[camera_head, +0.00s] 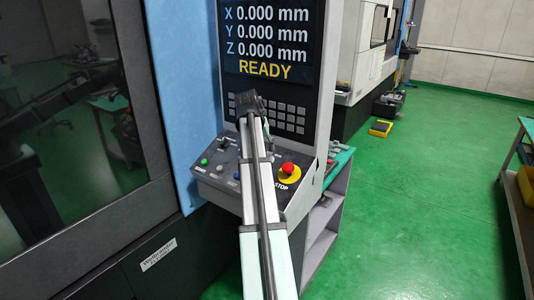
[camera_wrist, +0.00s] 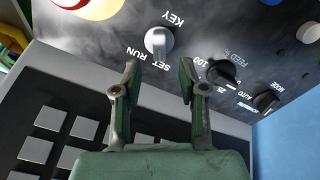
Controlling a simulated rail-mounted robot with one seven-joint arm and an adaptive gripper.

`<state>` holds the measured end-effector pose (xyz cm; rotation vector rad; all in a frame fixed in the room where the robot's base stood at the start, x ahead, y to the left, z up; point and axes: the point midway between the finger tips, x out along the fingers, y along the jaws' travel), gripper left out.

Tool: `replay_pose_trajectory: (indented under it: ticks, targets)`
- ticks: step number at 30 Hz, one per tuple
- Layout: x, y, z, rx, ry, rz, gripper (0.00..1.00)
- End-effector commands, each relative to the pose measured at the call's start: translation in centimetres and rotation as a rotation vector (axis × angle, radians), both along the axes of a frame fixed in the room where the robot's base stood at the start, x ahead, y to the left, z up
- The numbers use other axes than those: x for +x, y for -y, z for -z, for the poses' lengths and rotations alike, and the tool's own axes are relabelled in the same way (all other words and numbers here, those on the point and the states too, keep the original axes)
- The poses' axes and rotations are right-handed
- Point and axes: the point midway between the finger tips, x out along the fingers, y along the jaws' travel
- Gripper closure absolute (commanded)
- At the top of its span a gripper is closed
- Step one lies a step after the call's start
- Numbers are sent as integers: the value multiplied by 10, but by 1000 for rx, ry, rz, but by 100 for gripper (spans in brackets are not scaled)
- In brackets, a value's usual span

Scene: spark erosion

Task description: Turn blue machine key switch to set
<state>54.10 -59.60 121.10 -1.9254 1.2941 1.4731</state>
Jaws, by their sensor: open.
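The key switch (camera_wrist: 159,42) is a round silver knob on the dark control panel, with KEY, RUN and SET printed around it. In the wrist view the lettering is upside down. I cannot tell for sure which mark the knob points to. My gripper (camera_wrist: 158,70) is open, its two green-grey fingers apart and empty. In this view the fingertips lie just below the knob, one to each side, with the knob not between them. In the head view my arm covers the key switch, and my fingers cannot be made out.
A red STOP button (camera_head: 288,170) on a yellow base sits right of my arm. FEED (camera_wrist: 223,72) and MODE (camera_wrist: 266,101) knobs lie right of the key switch in the wrist view. A grey keypad (camera_head: 285,118) and a screen reading READY (camera_head: 266,45) are above the panel.

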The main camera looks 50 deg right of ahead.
Motion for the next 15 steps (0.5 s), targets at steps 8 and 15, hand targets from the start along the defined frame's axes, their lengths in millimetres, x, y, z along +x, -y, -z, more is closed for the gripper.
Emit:
replay_pose_trajectory:
  ticks: [8, 15]
  targets:
    - [-1, -22, -47, -2, 1, 0, 58]
    - [-2, -31, -65, 0, 0, 0, 58]
